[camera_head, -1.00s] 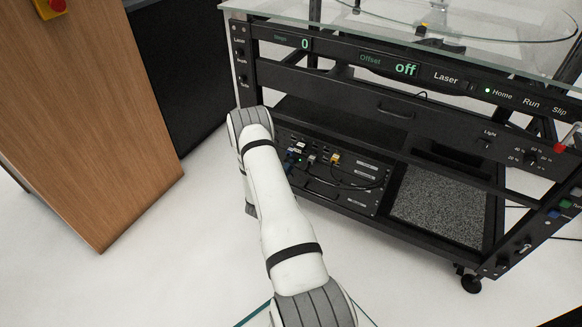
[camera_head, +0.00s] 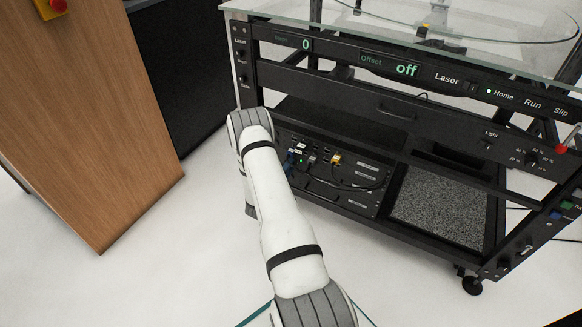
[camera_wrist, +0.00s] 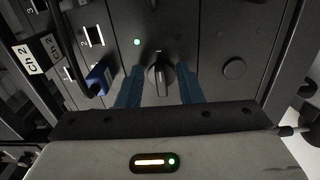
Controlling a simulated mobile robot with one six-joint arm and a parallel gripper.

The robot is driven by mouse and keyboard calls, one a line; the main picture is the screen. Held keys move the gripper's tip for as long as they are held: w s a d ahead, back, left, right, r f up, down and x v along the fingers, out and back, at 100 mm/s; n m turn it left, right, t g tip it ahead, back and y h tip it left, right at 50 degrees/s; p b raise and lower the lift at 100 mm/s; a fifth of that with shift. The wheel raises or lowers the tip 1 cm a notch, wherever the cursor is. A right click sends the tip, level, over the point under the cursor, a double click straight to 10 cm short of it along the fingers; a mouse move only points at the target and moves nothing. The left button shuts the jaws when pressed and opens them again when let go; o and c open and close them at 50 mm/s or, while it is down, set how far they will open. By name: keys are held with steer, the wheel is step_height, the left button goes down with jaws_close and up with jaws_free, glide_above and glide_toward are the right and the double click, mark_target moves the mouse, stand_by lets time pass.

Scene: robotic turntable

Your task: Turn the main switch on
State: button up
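A dark rotary knob (camera_wrist: 160,76) with a raised grip bar sits on a grey panel in the wrist view. I take it to be the main switch; its label is not readable. The bar looks roughly upright in the picture. A small green light (camera_wrist: 137,42) glows just above and left of it. My gripper (camera_wrist: 163,72) is open, with one blue finger on each side of the knob. Gaps show between the fingers and the knob. In the head view the gripper and knob are hidden by my arm.
A blue plug (camera_wrist: 98,78) and cables sit close left of the fingers. A round dark button (camera_wrist: 234,68) is to the right. The black turntable frame (camera_head: 405,108) reads "off" beside "Offset". A wooden cabinet (camera_head: 95,130) stands left.

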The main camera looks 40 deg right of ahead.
steer(key=p+v, duration=0.2)
steer(key=v, duration=0.5)
steer(key=shift+s+a+p, duration=0.2)
steer(key=shift+a+p, duration=0.1)
steer(key=shift+a, duration=0.05)
steer(key=s+a+r+m+g+y+p, duration=0.1)
steer(key=s+r+m+g+p, duration=0.25)
steer(key=r, duration=0.95)
steer(key=s+a+r+g+y+p, duration=0.15)
steer(key=r+g+p, duration=0.4)
steer(key=r, duration=0.85)
steer(key=s+a+r+m+g+y+p, duration=0.15)
steer(key=s+r+p, duration=0.35)
steer(key=r, duration=0.8)
steer(key=s+a+r+t+y+p, duration=0.2)
steer(key=s+a+r+y+p, duration=0.2)
steer(key=r, duration=0.6)
steer(key=s+a+r+t+y+p, duration=0.2)
steer(key=s+a+r+y+p, duration=0.2)
steer(key=a+r+p, duration=0.5)
steer(key=s+a+r+t+y+p, duration=0.2)
steer(key=s+a+r+y+p, duration=0.2)
steer(key=a+r, duration=0.6)
step_height(320, 180, up, 2)
steer(key=s+p, duration=0.1)
steer(key=p, duration=0.1)
steer(key=shift+s+a+r+n+y+p, duration=0.2)
steer(key=shift+s+a+n+y+p, duration=0.05)
steer(key=shift+s+n+y+p, duration=0.05)
